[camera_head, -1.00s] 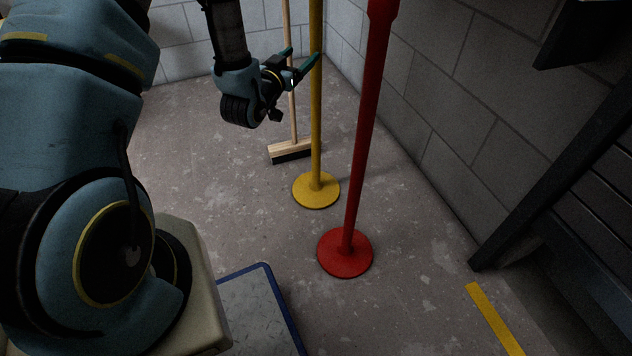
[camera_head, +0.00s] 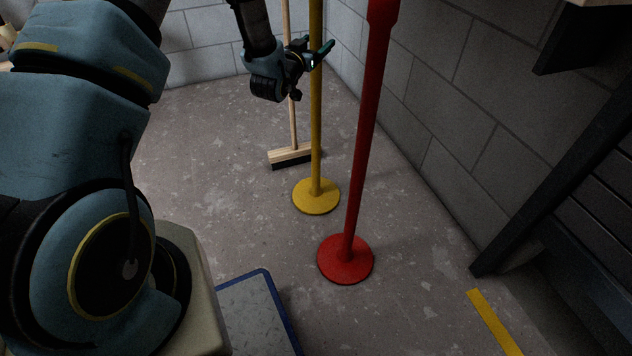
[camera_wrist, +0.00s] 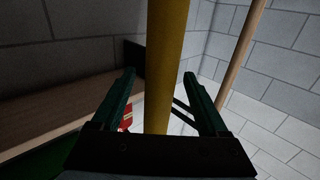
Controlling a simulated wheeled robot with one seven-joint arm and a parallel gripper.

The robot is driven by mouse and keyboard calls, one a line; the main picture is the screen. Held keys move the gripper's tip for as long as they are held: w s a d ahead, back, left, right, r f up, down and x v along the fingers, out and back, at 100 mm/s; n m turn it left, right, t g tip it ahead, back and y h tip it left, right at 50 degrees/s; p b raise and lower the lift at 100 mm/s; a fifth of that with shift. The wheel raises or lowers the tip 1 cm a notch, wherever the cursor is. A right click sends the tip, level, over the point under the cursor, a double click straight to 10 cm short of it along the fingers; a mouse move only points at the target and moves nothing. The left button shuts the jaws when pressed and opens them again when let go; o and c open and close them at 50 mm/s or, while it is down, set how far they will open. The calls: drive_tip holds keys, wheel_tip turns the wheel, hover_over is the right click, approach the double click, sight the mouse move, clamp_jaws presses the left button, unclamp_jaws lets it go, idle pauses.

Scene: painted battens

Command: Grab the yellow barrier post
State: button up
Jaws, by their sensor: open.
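The yellow barrier post (camera_head: 316,130) stands upright on its round yellow base, left of a red post. In the wrist view the yellow post (camera_wrist: 166,65) runs between the two open fingers of my gripper (camera_wrist: 160,82), with a gap visible on each side. In the head view my gripper (camera_head: 322,54) is at the upper part of the yellow post, its fingers around it. The top of the post is out of the frame.
A red post (camera_head: 361,150) stands close by, nearer and to the right. A wooden broom (camera_head: 291,150) stands just behind the yellow post. Block walls close off the back and right. A blue-edged platform (camera_head: 255,310) lies at the front.

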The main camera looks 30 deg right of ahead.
clamp_jaws()
idle(0.5)
idle(0.8)
drive_tip(key=shift+r, duration=0.25)
